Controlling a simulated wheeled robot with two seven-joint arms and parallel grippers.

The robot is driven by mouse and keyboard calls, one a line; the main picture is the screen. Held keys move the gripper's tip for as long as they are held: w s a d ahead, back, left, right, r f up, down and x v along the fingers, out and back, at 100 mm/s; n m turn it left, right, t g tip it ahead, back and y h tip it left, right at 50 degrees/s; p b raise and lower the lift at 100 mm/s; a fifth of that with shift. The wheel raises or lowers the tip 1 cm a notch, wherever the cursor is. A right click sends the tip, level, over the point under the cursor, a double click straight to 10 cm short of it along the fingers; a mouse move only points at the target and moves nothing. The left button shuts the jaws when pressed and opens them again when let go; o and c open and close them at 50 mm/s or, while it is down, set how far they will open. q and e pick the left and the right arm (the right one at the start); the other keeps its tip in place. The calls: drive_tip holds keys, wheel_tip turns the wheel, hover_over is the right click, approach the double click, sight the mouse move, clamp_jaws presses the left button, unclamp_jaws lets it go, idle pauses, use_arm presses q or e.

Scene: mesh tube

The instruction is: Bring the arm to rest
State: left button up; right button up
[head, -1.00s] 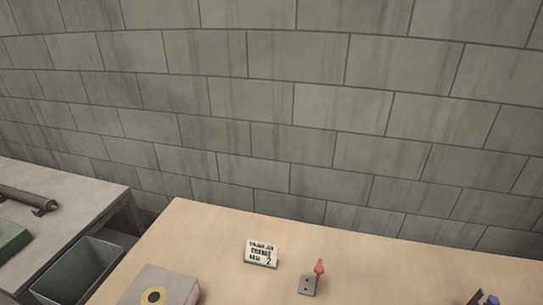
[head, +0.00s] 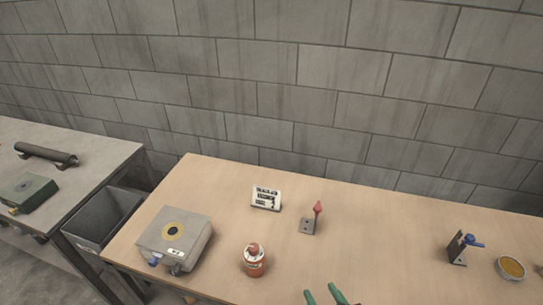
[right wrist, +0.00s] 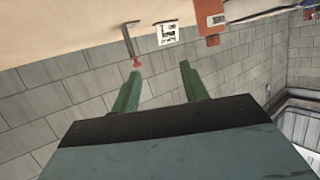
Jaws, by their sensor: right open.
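My right gripper (head: 332,293) shows only its green fingertips at the bottom edge of the head view, over the front of the wooden table (head: 385,235). In the right wrist view its two green fingers (right wrist: 161,70) stand apart with nothing between them. That view looks past the fingers at the block wall, with the table edge at the top. My left gripper is in neither current view.
On the table are a grey box with a yellow ring (head: 192,222), a red canister (head: 254,262), a white sign (head: 266,197), a red-tipped bracket (head: 313,219), a blue-handled bracket (head: 459,248) and a round dish (head: 511,267). A grey bin (head: 101,217) stands left.

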drive_tip(key=s+d+r+g+h, duration=0.4)
drive_tip(key=s+d+g, duration=0.65)
drive_tip(key=s, duration=0.25)
wheel_tip(320, 180, down, 29)
drive_tip(key=s+b, duration=0.2)
drive_tip(key=b, duration=0.2)
use_arm(q)
wheel_tip(320, 180, down, 8)
drive_tip(key=s+b, duration=0.1)
drive_tip(key=b, duration=0.3)
drive_tip(key=shift+s, duration=0.4)
use_arm(e)
drive_tip(key=s+d+f+g, duration=0.2)
drive_tip(key=s+d+f, duration=0.1)
drive_tip(key=s+f, duration=1.3)
wheel_tip(320, 180, down, 3)
drive_tip(key=shift+s+r, duration=0.1)
drive_tip(key=shift+s, duration=0.05)
